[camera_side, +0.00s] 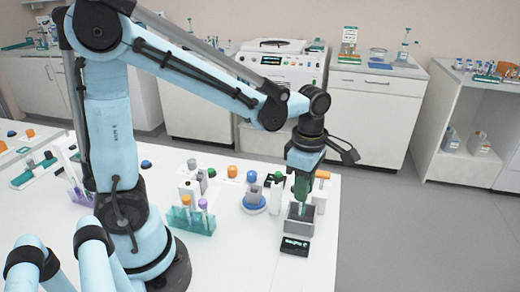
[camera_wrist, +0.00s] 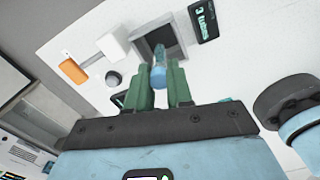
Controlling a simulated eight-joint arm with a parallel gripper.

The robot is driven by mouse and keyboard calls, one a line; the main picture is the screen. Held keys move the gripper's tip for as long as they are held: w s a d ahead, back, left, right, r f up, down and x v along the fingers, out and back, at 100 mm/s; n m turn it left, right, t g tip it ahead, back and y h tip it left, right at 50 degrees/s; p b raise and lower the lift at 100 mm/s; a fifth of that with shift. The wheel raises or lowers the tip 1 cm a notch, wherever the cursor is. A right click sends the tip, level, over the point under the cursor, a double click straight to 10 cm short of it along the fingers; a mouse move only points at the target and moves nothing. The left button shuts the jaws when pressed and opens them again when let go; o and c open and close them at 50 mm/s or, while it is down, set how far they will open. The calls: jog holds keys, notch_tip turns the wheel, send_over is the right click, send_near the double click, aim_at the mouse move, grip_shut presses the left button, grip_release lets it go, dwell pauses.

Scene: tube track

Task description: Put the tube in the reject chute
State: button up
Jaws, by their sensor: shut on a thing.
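My gripper (camera_side: 302,195) points down with its green fingers shut on the tube (camera_wrist: 158,70). In the wrist view the tube is pale blue and sticks out beyond the fingertips. The grey square open box (camera_side: 299,225), which looks like the reject chute, stands right below my gripper near the table's right edge. In the wrist view the tube's far end overlaps the dark opening of the chute (camera_wrist: 145,38). I cannot tell exactly how far the tube's end is inside the opening.
A small dark display (camera_side: 295,246) lies in front of the chute. An orange-topped stand (camera_side: 321,185) and a white bottle (camera_side: 275,198) stand close behind. A teal rack with tubes (camera_side: 190,221) and a blue round holder (camera_side: 254,198) are farther left. The front of the table is clear.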

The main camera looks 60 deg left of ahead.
jog(key=shift+f, duration=1.5)
jog(key=o, duration=0.9)
notch_tip(320, 180, up, 12)
jog(key=shift+r, duration=0.1)
dwell(0.5)
